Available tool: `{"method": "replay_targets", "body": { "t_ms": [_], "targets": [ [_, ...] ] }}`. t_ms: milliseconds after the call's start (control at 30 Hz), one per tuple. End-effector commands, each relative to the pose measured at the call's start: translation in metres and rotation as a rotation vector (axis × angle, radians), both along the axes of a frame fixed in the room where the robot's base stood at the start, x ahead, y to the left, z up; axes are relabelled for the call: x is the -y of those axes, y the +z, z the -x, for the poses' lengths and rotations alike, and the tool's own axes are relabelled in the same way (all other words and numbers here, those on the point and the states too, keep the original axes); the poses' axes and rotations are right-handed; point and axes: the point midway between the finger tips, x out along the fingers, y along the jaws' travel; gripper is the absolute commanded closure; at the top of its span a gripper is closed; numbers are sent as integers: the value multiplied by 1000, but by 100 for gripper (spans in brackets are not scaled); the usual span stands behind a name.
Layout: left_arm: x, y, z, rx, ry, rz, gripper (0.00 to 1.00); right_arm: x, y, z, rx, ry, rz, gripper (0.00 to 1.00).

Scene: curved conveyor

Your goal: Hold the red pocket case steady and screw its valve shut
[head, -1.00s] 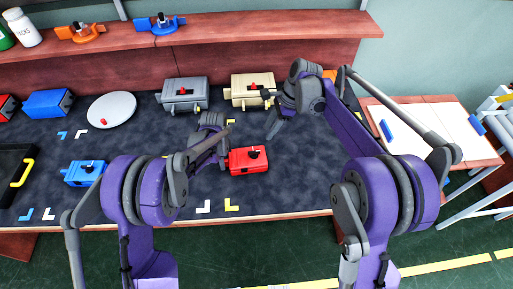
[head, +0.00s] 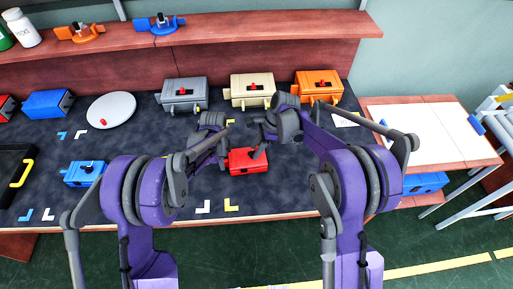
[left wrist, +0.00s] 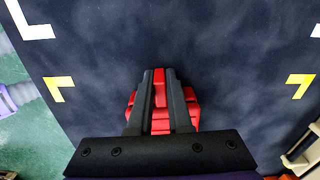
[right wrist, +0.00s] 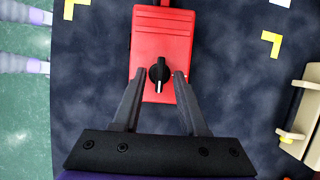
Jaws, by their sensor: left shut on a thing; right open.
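The red pocket case (head: 243,165) lies on the dark mat in the middle of the table. My left gripper (left wrist: 160,75) is shut on the case at its left side; the case's red body shows between and beside the fingers in the left wrist view. The case's black valve knob (right wrist: 159,72) stands on its top, with a white mark on it. My right gripper (right wrist: 158,75) is open above the case, with its fingertips on either side of the knob, apart from it. In the head view my right gripper (head: 259,152) partly hides the knob.
Grey (head: 184,96), beige (head: 252,92) and orange (head: 318,87) cases stand along the back. A round grey plate (head: 111,110) and a blue case (head: 84,174) lie to the left. Yellow and white corner marks lie on the mat. The mat in front of the red case is clear.

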Motion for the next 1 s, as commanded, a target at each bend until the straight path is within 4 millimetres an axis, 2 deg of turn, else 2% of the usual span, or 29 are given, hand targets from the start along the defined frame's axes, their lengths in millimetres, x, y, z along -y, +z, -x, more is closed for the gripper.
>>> {"method": "replay_targets", "body": {
  "t_ms": [33,233,667,1000],
  "targets": [
    [0,0,0,0,0,0,100,0,0,0,0,0,0,63],
    [0,0,0,0,0,0,100,0,0,0,0,0,0,99],
    [0,0,0,0,0,0,100,0,0,0,0,10,0,100],
    [0,0,0,0,0,0,100,0,0,-2,-1,162,1,100]
  ]
}}
